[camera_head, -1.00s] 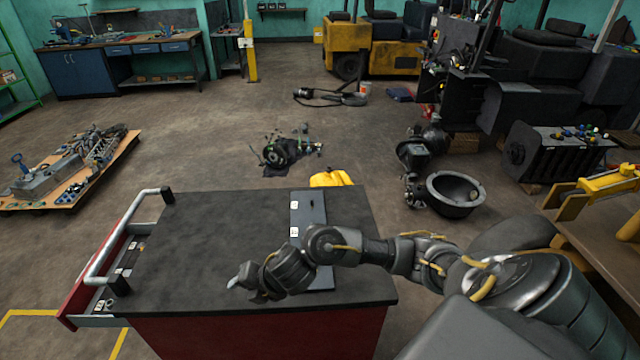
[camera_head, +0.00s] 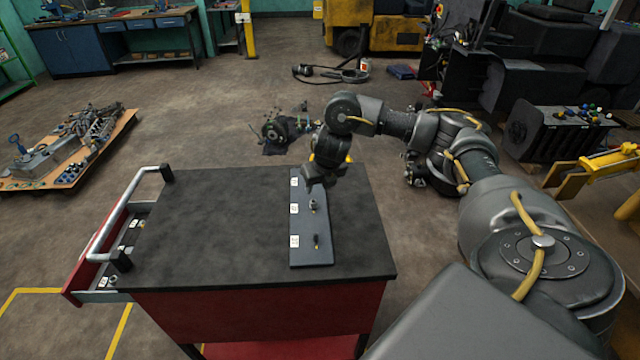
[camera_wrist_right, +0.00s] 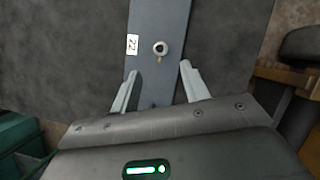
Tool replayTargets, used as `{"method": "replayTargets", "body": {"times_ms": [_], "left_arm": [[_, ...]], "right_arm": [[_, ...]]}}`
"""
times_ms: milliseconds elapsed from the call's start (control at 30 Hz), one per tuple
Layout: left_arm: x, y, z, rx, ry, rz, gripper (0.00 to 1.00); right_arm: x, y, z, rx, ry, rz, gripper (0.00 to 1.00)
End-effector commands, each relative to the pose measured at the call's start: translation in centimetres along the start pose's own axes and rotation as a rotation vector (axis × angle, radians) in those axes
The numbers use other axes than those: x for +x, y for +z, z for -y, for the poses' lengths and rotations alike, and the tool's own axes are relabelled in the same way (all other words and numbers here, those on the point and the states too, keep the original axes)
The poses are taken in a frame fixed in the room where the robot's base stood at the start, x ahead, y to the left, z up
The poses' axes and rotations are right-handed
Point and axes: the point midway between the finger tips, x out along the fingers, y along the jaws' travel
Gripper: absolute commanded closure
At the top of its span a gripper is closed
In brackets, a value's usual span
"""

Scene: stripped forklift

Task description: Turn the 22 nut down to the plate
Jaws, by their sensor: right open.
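The dark plate (camera_head: 309,228) lies on the cart top, with white labels along its left edge. In the right wrist view a label reads 22, and beside it the nut (camera_wrist_right: 160,48), a round metallic ring, sits at a post on the plate (camera_wrist_right: 160,15). In the head view a nut (camera_head: 313,205) shows beside the middle label, too small to read. My right gripper (camera_head: 318,180) is above the plate's far part. In the wrist view its fingers (camera_wrist_right: 160,73) are open and empty, with the nut apart from them, just beyond the tips. My left gripper is out of view.
The cart top (camera_head: 220,225) is bare left of the plate. A dark stud (camera_head: 317,241) stands on the plate's near end. A handle rail (camera_head: 125,215) and an open drawer (camera_head: 112,262) are at the cart's left. Machine parts (camera_head: 285,128) lie on the floor behind.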

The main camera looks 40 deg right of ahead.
Motion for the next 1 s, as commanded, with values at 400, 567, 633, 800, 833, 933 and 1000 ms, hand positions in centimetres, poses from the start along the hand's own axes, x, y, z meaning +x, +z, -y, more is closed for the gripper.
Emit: {"method": "replayTargets", "body": {"times_ms": [400,567,633,800,833,933,1000], "left_arm": [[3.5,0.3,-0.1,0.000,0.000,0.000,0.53],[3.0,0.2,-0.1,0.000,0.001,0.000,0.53],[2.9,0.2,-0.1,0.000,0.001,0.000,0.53],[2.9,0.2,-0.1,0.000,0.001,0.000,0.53],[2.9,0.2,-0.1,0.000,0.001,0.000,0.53],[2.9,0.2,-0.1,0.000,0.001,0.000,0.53],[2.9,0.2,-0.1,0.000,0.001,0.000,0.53]], "right_arm": [[7.6,-0.4,-0.1,0.003,0.002,-0.005,0.55],[8.9,-0.1,-0.1,0.002,0.001,-0.003,0.55],[9.4,-0.1,-0.1,0.001,0.001,-0.003,0.55],[9.8,-0.1,-0.1,0.001,0.001,-0.001,0.55],[9.8,-0.1,-0.1,0.001,0.001,-0.001,0.55],[9.8,-0.1,-0.1,0.000,0.001,-0.001,0.55],[9.8,-0.1,-0.1,0.000,0.001,-0.001,0.56]]}}
